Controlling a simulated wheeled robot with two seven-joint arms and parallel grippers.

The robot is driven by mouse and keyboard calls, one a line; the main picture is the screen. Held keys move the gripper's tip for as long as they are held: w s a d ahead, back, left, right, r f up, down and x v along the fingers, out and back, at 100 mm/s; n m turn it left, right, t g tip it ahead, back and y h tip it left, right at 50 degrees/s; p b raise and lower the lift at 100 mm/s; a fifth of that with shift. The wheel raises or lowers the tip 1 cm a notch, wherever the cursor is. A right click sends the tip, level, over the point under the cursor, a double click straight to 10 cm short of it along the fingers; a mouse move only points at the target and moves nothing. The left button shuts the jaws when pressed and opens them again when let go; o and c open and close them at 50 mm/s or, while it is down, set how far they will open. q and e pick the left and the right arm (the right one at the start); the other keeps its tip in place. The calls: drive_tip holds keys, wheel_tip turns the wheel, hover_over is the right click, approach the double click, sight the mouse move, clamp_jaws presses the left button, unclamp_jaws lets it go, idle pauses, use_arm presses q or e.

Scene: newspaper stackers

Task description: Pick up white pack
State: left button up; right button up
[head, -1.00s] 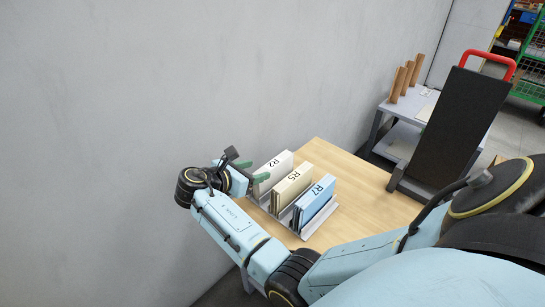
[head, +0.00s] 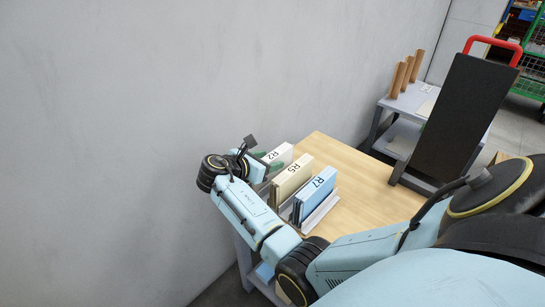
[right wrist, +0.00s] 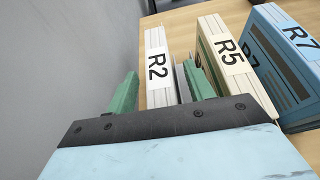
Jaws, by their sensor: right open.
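The white pack, labelled R2 (head: 281,151), stands upright at the left end of a row on the wooden table (head: 365,180). It also shows in the right wrist view (right wrist: 157,64). My right gripper (head: 273,160) is open at the pack's near end. In the right wrist view, its two green fingers (right wrist: 160,72) lie one on each side of the pack, with visible gaps. I cannot tell how deep they reach along it. The gripper partly hides the pack in the head view. My left gripper is not in view.
A cream pack R5 (head: 292,178) and a blue pack R7 (head: 317,195) stand close to the right in a grey rack (head: 322,214). A grey wall (head: 170,90) is close on the left. A black panel with a red handle (head: 455,120) stands at the table's right.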

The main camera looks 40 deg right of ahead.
clamp_jaws()
idle(0.3)
drive_tip(key=shift+r, duration=0.1)
